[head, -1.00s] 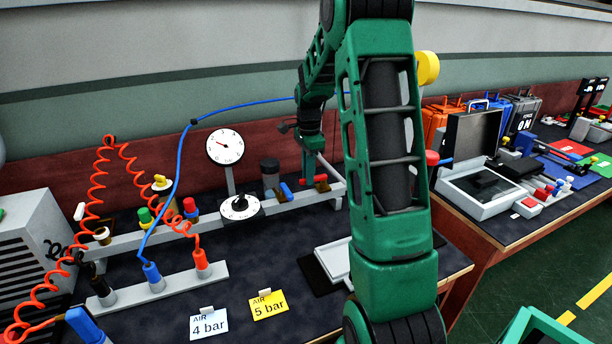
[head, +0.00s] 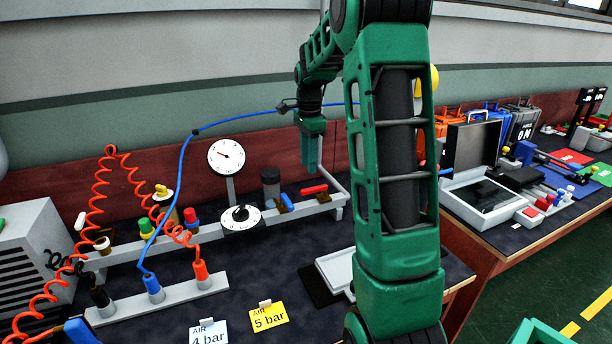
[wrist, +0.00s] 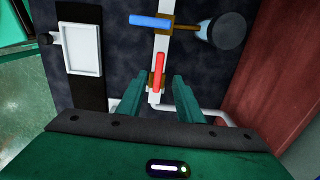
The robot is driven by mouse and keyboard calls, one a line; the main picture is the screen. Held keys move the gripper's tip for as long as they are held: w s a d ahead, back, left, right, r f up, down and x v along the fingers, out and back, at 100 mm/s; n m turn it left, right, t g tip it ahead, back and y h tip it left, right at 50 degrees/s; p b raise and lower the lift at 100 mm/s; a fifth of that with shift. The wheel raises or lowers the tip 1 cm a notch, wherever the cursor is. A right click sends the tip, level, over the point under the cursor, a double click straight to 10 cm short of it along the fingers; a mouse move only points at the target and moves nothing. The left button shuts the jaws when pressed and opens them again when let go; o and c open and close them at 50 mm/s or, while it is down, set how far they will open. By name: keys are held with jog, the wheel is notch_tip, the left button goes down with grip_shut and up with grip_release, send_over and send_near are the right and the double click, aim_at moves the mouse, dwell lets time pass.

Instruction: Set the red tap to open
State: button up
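The red tap's handle (head: 314,189) sits near the right end of the grey pipe rail (head: 331,205). In the wrist view the red handle (wrist: 159,72) lies roughly along the pale pipe, slightly tilted, above a brass-coloured body. My gripper (head: 311,168) points down just above the red tap in the head view. In the wrist view my gripper (wrist: 157,80) is open, with its two green fingers apart and the red handle showing between and beyond the tips. Nothing is held, and I see no contact.
A blue tap handle (wrist: 150,20) lies across the same pipe. A dark cylinder (head: 271,184), a gauge (head: 226,156) and a dial (head: 240,216) stand to the left in the head view. A white tray (head: 337,268) lies in front. The red-brown back wall (wrist: 275,90) is close.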

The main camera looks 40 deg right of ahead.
notch_tip(320, 180, up, 2)
jog(key=shift+r, duration=0.1)
dwell(0.7)
